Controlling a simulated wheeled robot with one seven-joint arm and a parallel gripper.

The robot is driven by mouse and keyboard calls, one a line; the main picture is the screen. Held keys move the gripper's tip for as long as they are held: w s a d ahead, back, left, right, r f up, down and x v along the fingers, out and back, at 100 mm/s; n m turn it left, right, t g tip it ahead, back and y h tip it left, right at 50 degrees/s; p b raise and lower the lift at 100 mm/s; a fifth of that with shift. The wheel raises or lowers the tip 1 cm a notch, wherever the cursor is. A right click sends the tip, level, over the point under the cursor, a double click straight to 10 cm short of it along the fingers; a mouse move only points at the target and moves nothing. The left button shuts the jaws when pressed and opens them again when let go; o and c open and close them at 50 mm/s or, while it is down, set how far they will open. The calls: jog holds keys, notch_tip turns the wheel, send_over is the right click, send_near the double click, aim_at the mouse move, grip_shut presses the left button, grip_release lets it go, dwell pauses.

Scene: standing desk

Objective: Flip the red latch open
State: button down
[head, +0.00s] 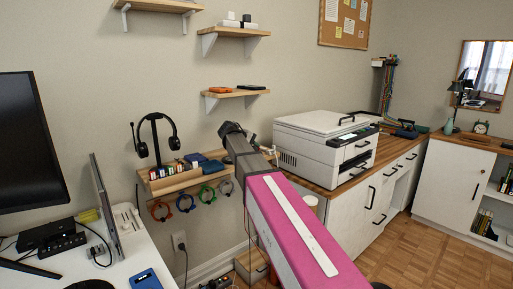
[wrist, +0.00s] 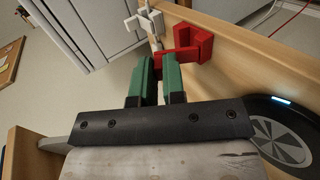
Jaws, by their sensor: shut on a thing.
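The red latch (wrist: 198,47) is mounted on the face of a wooden board in the wrist view. Its bracket-like body is at the right, and a red arm reaches left to my fingertips. My gripper (wrist: 158,62) has green fingers, shut on this red arm with a narrow gap between them. The fingertips partly hide the held part. In the head view my magenta and grey arm reaches to the wall shelf, and I cannot make out the latch or fingertips there.
A white hook-like piece (wrist: 146,21) is beside the latch. A black round device (wrist: 288,142) with a blue light is close at right. In the head view, the wooden wall shelf (head: 172,183) carries headphones (head: 156,138) and small items; a printer (head: 325,146) stands to the right.

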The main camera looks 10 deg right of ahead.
jog(key=shift+s+a+f+t+h, duration=0.15)
jog(key=shift+s+a+t+h, duration=0.15)
jog(key=shift+t+h, duration=0.45)
jog(key=shift+s+a+f+t+h, duration=0.15)
jog(key=shift+a+t+h, duration=0.25)
jog(key=shift+h, duration=0.75)
jog(key=c, duration=1.2)
grip_release()
jog(key=v, duration=1)
jog(key=shift+s+a+r, duration=0.15)
jog(key=shift+a, duration=0.2)
